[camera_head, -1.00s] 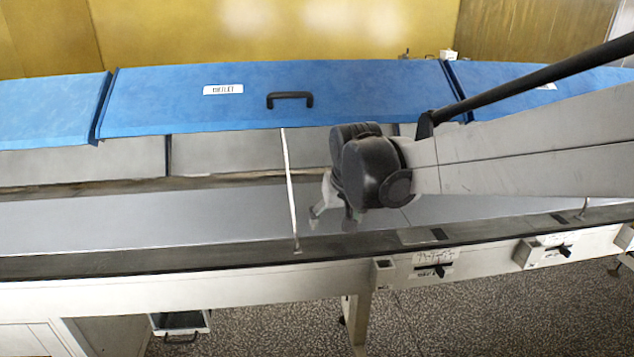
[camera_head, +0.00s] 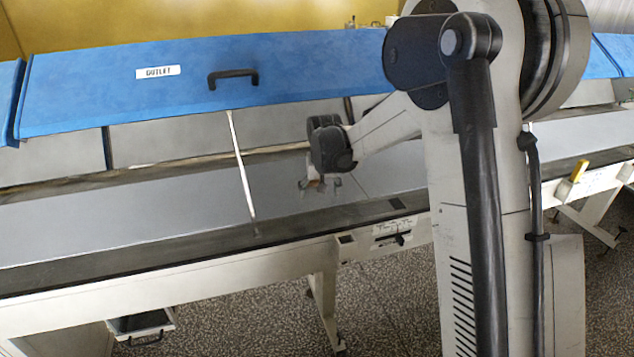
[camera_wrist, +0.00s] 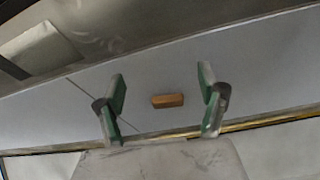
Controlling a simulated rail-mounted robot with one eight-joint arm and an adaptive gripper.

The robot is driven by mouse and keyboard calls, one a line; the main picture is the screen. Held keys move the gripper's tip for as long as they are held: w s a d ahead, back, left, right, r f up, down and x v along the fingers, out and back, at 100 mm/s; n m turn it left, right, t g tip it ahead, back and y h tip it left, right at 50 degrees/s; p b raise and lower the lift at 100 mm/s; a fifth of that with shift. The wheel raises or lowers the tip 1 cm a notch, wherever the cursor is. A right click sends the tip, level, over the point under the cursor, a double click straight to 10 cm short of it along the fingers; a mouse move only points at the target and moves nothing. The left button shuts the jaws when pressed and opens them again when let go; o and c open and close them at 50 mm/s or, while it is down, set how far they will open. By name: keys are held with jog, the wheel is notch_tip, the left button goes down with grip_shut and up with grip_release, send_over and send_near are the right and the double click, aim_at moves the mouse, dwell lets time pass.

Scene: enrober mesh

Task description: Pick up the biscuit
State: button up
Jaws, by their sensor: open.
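The biscuit (camera_wrist: 168,100) is a small brown bar lying on the grey belt (camera_wrist: 75,108) in the wrist view. It shows between the two green-padded fingers of my gripper (camera_wrist: 164,98), apart from both. My gripper is open and empty, and it appears to be above the belt. In the head view my gripper (camera_head: 320,186) hangs low over the grey belt, below the dark wrist joint. I cannot make out the biscuit in the head view. How high the fingers are above it is hard to tell.
A blue cover (camera_head: 300,70) with a black handle (camera_head: 233,79) and an OUTLET label runs behind the belt. A thin white rod (camera_head: 241,170) crosses the belt left of my gripper. The frame's dark front edge (camera_head: 130,258) lies nearer. The belt is clear farther left.

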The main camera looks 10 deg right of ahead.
aim_at(314, 181)
jog(key=w, duration=0.7)
jog(key=shift+w+d+p, duration=0.15)
jog(key=shift+d+p, duration=0.1)
jog(key=shift+p, duration=0.15)
jog(key=w, duration=0.2)
jog(key=shift+w+d, duration=0.1)
jog(key=shift+w, duration=0.2)
jog(key=shift+p+x, duration=0.3)
jog(key=shift+x, duration=0.7)
jog(key=shift+w+f, duration=0.3)
jog(key=shift+f, duration=0.2)
jog(key=c, duration=0.9)
